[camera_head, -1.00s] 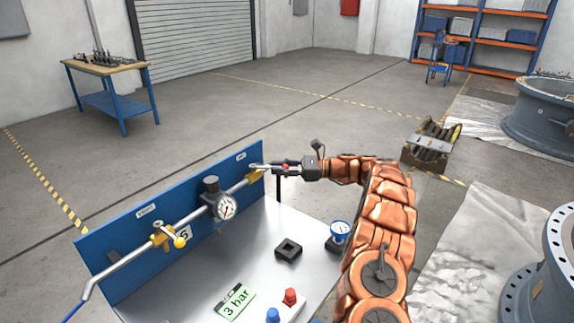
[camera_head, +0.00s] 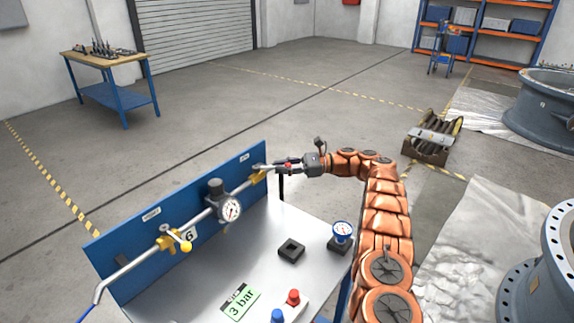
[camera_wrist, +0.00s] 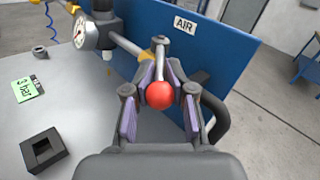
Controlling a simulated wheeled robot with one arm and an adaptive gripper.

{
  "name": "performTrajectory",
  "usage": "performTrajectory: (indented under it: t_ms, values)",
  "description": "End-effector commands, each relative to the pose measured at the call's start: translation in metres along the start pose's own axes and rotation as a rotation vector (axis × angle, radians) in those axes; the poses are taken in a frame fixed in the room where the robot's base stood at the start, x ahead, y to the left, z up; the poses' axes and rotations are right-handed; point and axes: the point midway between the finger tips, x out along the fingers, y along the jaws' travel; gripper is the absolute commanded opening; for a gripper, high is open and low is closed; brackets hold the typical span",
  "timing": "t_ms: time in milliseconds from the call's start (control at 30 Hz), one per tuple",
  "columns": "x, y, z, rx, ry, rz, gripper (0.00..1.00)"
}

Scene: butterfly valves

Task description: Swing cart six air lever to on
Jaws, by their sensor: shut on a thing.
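The cart (camera_head: 222,285) has a grey top and a blue back panel (camera_head: 125,248) with a plate reading 6. My gripper (camera_head: 279,167) is at this lever. In the wrist view its padded fingers (camera_wrist: 158,100) stand on both sides of the lever, shut on it, with the red knob between them. The valve body is partly hidden behind the fingers.
Left along the pipe are a gauge with regulator (camera_head: 229,208) and a second yellow-handled valve (camera_head: 176,241). The cart top holds a black square block (camera_head: 291,250), a blue gauge (camera_head: 342,233), a green 3 bar card (camera_head: 240,302) and red and blue buttons (camera_head: 293,297).

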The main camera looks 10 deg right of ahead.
Motion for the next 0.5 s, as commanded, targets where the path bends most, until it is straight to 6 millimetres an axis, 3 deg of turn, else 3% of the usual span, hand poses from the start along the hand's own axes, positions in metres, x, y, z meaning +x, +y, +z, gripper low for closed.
performTrajectory:
  t_ms: [500]
  values:
    - [0.0059, -0.0017, 0.0011, -0.002, -0.008, 0.025, 0.00]
